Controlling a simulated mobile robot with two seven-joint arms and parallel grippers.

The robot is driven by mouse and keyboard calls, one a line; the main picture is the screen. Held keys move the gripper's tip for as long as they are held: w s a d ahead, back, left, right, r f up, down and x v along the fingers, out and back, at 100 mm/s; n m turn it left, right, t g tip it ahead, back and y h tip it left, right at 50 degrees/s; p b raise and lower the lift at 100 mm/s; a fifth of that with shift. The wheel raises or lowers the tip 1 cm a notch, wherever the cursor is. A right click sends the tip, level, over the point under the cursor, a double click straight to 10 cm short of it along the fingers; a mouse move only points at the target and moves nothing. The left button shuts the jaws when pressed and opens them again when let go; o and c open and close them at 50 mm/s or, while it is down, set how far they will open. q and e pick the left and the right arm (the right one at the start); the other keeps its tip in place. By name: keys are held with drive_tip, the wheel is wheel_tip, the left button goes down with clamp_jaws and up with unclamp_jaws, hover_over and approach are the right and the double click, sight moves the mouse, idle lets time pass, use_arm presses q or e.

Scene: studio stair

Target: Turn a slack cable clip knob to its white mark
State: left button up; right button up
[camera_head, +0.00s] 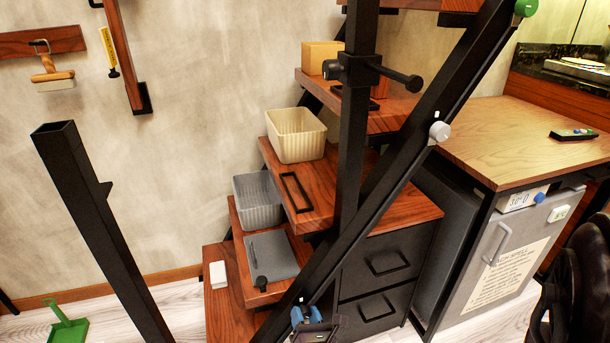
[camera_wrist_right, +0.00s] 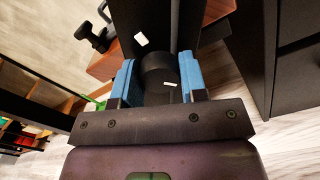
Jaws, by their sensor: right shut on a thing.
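My right gripper (camera_head: 308,318) is low on the black sloping stair rail (camera_head: 375,205), near the bottom edge of the head view. In the wrist view its blue fingers (camera_wrist_right: 160,82) are shut on the sides of a dark round knob (camera_wrist_right: 157,68). A small white line (camera_wrist_right: 170,84) shows on the knob's near side, toward the right finger. A white mark (camera_wrist_right: 141,39) sits on the rail beyond the knob, up and left of it. The line and the mark are apart. A grey knob (camera_head: 439,131) and a green knob (camera_head: 525,8) are higher on the rail. My left gripper is not in view.
Wooden steps carry a cream bin (camera_head: 296,136), a grey bin (camera_head: 257,200) and a grey tray (camera_head: 271,254). A black drawer unit (camera_head: 385,270) stands right of the rail. A black post (camera_head: 100,225) rises at left. A black clamp (camera_head: 355,70) sticks out above.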

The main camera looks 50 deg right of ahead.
drive_tip(key=shift+f+m, duration=0.1)
drive_tip(key=shift+m, duration=0.2)
drive_tip(key=shift+s+f+m+b, duration=0.1)
drive_tip(key=shift+m+b, duration=0.4)
drive_tip(key=shift+b, duration=0.15)
drive_tip(key=m+b, duration=0.1)
drive_tip(key=m, duration=0.6)
drive_tip(key=shift+r, duration=0.2)
drive_tip(key=m, duration=0.4)
drive_tip(key=shift+m, duration=0.3)
drive_tip(key=m, duration=1.2)
drive_tip(key=shift+m, duration=0.4)
